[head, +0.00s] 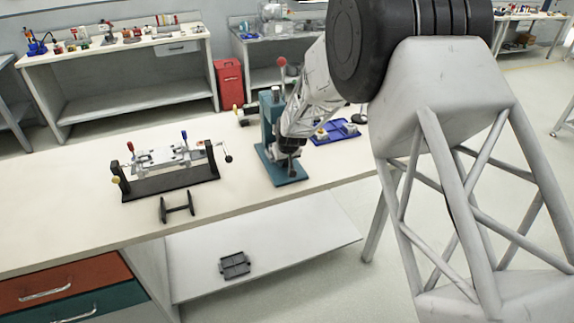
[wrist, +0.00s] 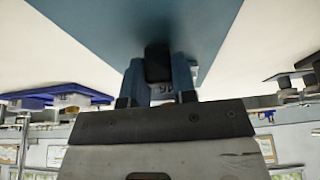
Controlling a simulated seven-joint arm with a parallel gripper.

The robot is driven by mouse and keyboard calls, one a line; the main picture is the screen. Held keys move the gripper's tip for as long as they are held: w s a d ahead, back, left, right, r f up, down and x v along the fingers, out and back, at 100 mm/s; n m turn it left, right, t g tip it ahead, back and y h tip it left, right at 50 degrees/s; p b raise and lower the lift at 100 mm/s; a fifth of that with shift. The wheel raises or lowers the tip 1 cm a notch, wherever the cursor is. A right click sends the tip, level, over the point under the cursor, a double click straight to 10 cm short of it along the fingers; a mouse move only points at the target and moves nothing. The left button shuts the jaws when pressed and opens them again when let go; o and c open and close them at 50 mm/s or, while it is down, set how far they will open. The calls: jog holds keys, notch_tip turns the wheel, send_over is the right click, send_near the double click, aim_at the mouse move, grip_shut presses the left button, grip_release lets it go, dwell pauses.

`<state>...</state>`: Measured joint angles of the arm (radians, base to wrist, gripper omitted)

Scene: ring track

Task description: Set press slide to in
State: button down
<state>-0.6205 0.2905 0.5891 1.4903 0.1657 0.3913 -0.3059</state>
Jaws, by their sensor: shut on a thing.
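The teal press (head: 269,125) stands on the bench on its flat teal base (head: 287,173), with a red-knobbed lever (head: 282,63) at its top. My gripper (head: 288,152) is low at the front of the press, just above the base, and partly hides it. The teal base (wrist: 100,25) fills the top of that view. How far the slide is in or out cannot be told.
A blue tray (head: 335,132) with small parts sits close right of the press. A black fixture (head: 170,172) with red and blue levers stands to the left, with a black spool-like stand (head: 177,207) before it. The bench between fixture and press is clear.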

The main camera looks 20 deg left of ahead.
jog(key=shift+w+a, duration=0.1)
jog(key=c, duration=0.9)
grip_release()
jog(key=v, duration=0.7)
jog(key=shift+r, duration=0.35)
